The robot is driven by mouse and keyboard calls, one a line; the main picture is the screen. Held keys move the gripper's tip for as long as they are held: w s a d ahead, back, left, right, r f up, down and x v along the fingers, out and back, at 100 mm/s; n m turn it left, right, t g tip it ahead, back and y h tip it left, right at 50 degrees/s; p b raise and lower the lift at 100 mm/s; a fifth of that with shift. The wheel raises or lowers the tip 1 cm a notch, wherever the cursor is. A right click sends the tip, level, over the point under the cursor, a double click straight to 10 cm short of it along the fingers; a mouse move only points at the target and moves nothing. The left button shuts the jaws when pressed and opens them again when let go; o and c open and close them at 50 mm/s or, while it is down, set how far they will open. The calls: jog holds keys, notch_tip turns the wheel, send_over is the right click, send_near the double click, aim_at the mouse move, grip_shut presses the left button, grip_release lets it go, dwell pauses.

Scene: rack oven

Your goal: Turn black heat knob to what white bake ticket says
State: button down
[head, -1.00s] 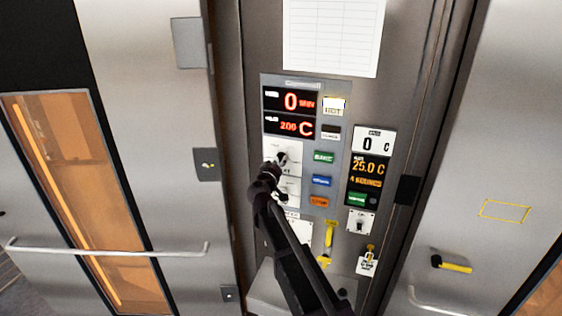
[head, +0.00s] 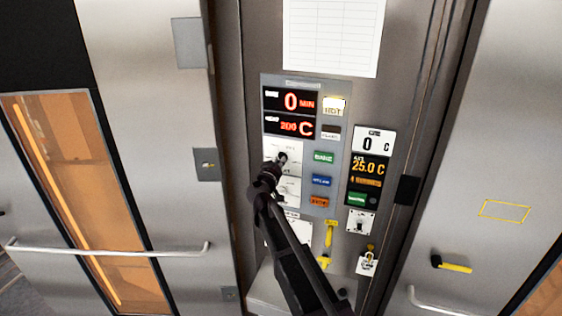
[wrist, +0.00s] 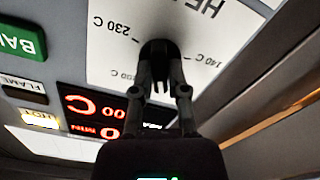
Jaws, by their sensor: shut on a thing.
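The black heat knob (wrist: 158,48) sits on a white dial plate marked HEAT, upside down in the wrist view, with temperature marks such as 230 C and 140 C around it. My gripper (wrist: 161,66) is shut on the knob, one finger on each side. In the head view the knob (head: 282,158) shows just above my gripper (head: 274,167). My fingers hide part of the knob, so its pointer cannot be made out. The red display (head: 289,126) reads 200 C. I cannot tell which white paper is the bake ticket.
A white ruled sheet (head: 332,35) is above the panel; its writing is unreadable. Green (head: 323,157), blue (head: 321,181) and orange (head: 319,202) buttons are close on the right. A second display (head: 368,170) reads 25.0 C.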

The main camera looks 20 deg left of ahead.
jog(key=shift+m, duration=1.3)
jog(key=shift+m, duration=2.3)
jog(key=shift+m, duration=2.2)
jog(key=c, duration=0.5)
grip_release()
jog(key=shift+w, duration=0.1)
